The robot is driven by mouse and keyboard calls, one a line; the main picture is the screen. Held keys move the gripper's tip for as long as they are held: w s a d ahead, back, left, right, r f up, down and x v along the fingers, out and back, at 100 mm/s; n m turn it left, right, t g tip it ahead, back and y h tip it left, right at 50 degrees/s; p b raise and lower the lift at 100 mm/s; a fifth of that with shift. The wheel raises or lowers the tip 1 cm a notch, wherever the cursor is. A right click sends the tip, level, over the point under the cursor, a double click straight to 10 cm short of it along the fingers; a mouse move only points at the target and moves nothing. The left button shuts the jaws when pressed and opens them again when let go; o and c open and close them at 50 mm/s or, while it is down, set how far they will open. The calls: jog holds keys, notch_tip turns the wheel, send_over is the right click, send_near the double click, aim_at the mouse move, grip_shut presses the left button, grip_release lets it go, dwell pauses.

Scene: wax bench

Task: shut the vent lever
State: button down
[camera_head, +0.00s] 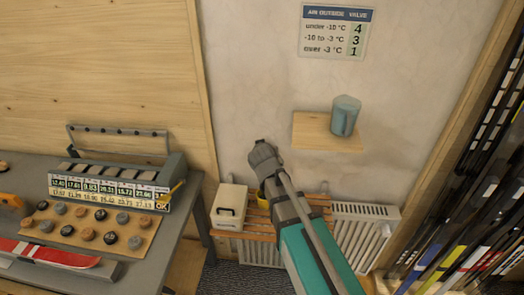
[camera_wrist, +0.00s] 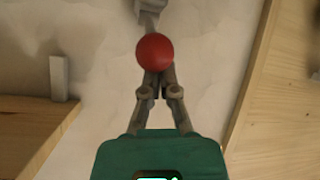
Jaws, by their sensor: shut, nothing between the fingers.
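In the wrist view, a round red knob (camera_wrist: 154,52) sits at the end of a short grey lever (camera_wrist: 150,18) in front of the pale wall. My gripper (camera_wrist: 156,83) has its grey fingers drawn together, with nothing between them. The fingertips meet right at the knob's edge in the picture, and the knob partly covers them. I cannot tell whether they touch it. In the head view my arm reaches to the wall and hides the knob, the lever and my fingers.
A wooden wall shelf (camera_head: 312,137) holds a blue-grey mug (camera_head: 345,115), right of my arm. Below are a slatted bench with a white box (camera_head: 229,207) and a radiator (camera_head: 364,212). A wax workbench (camera_head: 200,197) stands left, skis (camera_head: 464,222) right. A sign (camera_head: 336,32) hangs above.

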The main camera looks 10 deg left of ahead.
jog(key=shift+s+a+f+b, duration=0.1)
jog(key=shift+s+f+b, duration=0.25)
jog(key=shift+f+b, duration=0.1)
jog(key=shift+s+f+b, duration=0.25)
jog(key=shift+f+b, duration=0.3)
jog(key=shift+f, duration=0.05)
jog(key=shift+s+f+b, duration=0.25)
jog(key=shift+f+b, duration=0.3)
jog(key=shift+s, duration=0.1)
